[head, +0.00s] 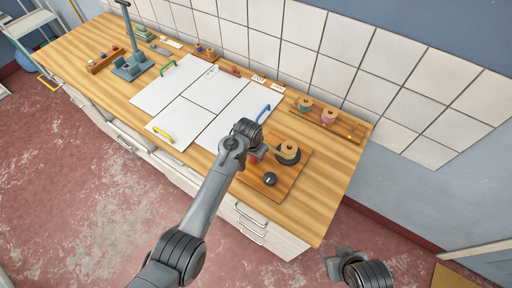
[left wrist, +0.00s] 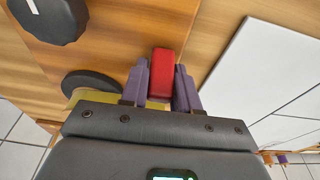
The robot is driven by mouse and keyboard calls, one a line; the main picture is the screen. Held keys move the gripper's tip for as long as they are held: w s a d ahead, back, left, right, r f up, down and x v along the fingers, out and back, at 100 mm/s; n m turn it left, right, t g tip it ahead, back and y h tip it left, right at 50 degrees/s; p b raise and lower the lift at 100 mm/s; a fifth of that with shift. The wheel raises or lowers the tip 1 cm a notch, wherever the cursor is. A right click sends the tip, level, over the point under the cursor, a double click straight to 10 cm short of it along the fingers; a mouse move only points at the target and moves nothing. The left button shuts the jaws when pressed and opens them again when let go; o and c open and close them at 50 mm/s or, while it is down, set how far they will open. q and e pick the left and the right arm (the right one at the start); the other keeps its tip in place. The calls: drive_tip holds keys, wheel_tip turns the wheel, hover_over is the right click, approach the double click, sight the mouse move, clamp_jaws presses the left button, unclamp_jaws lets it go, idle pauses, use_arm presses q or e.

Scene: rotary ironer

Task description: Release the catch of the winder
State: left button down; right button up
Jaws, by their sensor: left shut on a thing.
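The winder stands on a wooden board (head: 293,178) at the right part of the worktop. The red catch (head: 253,159) shows partly beside my left gripper (head: 256,152). In the left wrist view the catch is a red block (left wrist: 161,75) between the two purple-grey fingers of my left gripper (left wrist: 161,88), which is shut on it. The black knob with a white line (left wrist: 48,18) and the dark disc (left wrist: 90,83) also show there.
White panels (head: 205,88) with green, yellow and blue handles lie left of the winder. A rack with spools (head: 329,117) stands behind it. A grey stand (head: 131,66) is at the far left. The worktop right of the winder board is clear.

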use_arm(q)
drive_tip(key=t+p, duration=0.1)
drive_tip(key=s+t+h+p, duration=0.1)
drive_tip(key=p, duration=0.1)
drive_tip(key=shift+a+r, duration=0.25)
drive_tip(key=shift+r, duration=0.05)
drive_tip(key=shift+s+a+f+t+h+p, duration=0.1)
drive_tip(key=shift+s+a+t+h+p, duration=0.05)
drive_tip(key=shift+t+h+p, duration=0.55)
drive_tip(key=shift+s+a+f+t+h, duration=0.15)
drive_tip(key=shift+t+h, duration=0.15)
drive_tip(key=shift+t, duration=0.4)
drive_tip(key=shift+s+t+h, duration=0.15)
drive_tip(key=shift+t+h, duration=0.25)
drive_tip(key=shift+t, duration=0.1)
use_arm(e)
drive_tip(key=shift+r, duration=2.65)
use_arm(q)
drive_tip(key=c, duration=0.9)
unclamp_jaws()
use_arm(e)
drive_tip(key=shift+d, duration=0.15)
